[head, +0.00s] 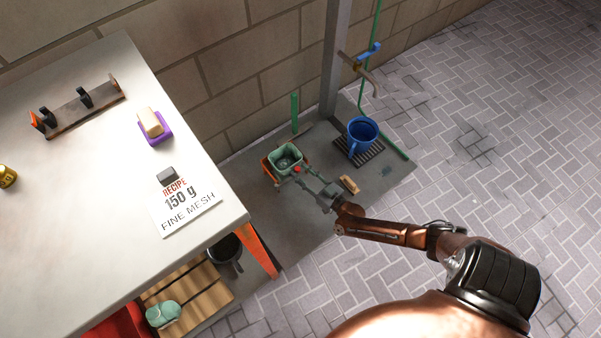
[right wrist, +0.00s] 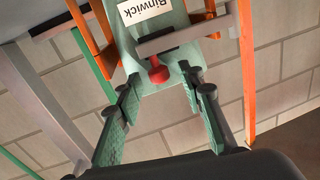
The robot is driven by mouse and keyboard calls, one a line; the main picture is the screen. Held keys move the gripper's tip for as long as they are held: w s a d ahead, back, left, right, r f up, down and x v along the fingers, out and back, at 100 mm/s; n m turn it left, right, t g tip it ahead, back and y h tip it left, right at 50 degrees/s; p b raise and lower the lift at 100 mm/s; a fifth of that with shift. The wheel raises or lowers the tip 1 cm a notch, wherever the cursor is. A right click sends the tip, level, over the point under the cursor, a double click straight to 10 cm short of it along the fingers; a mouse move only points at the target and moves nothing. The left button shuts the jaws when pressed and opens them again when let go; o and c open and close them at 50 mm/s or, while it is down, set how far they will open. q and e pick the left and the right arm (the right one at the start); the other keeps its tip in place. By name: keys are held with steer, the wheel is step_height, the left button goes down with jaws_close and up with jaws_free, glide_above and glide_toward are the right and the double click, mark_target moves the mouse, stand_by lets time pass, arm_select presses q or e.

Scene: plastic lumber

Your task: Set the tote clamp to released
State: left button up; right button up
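The green tote (head: 286,158) sits in an orange frame on the dark floor slab beside the wall. My right gripper (head: 307,176) reaches to the tote's near side. In the right wrist view its fingers (right wrist: 160,88) are apart, one each side of the knob, with nothing visibly gripped. I cannot tell whether the fingertips touch the tote. My left gripper is not in view.
Right of the tote stand a blue jug (head: 362,133) on a drain grate, and a wooden brush (head: 349,184). A post and tap (head: 359,64) rise behind. The table (head: 110,215) with a recipe card fills the left. Paving at right is clear.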

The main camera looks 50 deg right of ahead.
jaws_close()
stand_by(0.3)
stand_by(0.4)
